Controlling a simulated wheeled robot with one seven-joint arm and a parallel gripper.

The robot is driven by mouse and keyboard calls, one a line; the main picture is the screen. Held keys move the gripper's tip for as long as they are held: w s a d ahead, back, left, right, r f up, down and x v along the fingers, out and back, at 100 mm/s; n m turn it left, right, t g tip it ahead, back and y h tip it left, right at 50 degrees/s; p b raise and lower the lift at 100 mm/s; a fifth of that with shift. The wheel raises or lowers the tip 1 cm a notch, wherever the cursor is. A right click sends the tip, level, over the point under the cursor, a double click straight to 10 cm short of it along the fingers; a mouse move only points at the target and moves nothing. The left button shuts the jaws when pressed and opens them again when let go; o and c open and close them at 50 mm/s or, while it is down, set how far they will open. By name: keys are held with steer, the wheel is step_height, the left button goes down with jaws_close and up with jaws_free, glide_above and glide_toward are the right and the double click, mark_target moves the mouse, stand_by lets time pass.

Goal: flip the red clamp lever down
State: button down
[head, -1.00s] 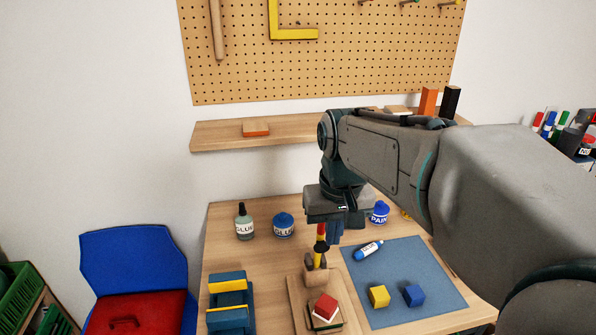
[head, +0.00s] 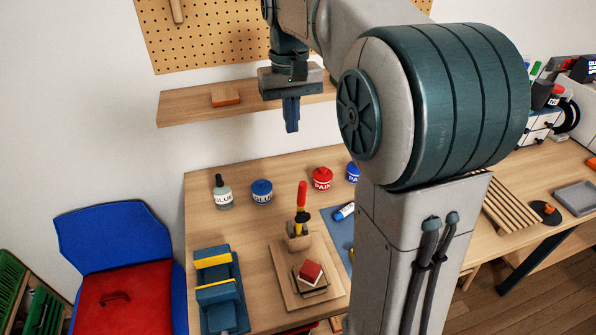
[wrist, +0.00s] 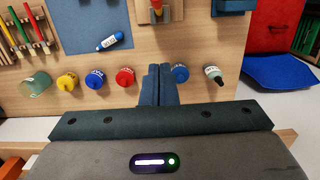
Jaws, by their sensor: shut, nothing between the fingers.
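The clamp with the red lever (head: 301,195) stands on a wooden base board (head: 283,283) on the workbench. Its red handle points upright above a yellow and black body set on a wooden block. In the wrist view the clamp (wrist: 157,5) shows only partly at the top edge. My gripper (head: 292,130) is shut and empty. It hangs pointing down, well above and behind the clamp, in front of the wall below the shelf. Its closed fingers show in the wrist view (wrist: 158,72), apart from the lever.
A red block (head: 310,272) lies on the board in front of the clamp. A blue vise (head: 218,290) stands to the left. Glue (head: 222,192) and paint pots (head: 322,179) line the bench's back. The shelf (head: 185,108) is beside my gripper. My arm hides the bench's middle right.

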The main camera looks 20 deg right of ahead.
steer(key=s+f+p, duration=0.2)
steer(key=s+f, duration=0.2)
steer(key=f, duration=0.6)
steer(key=shift+s+f, duration=0.35)
steer(key=shift+f, duration=0.15)
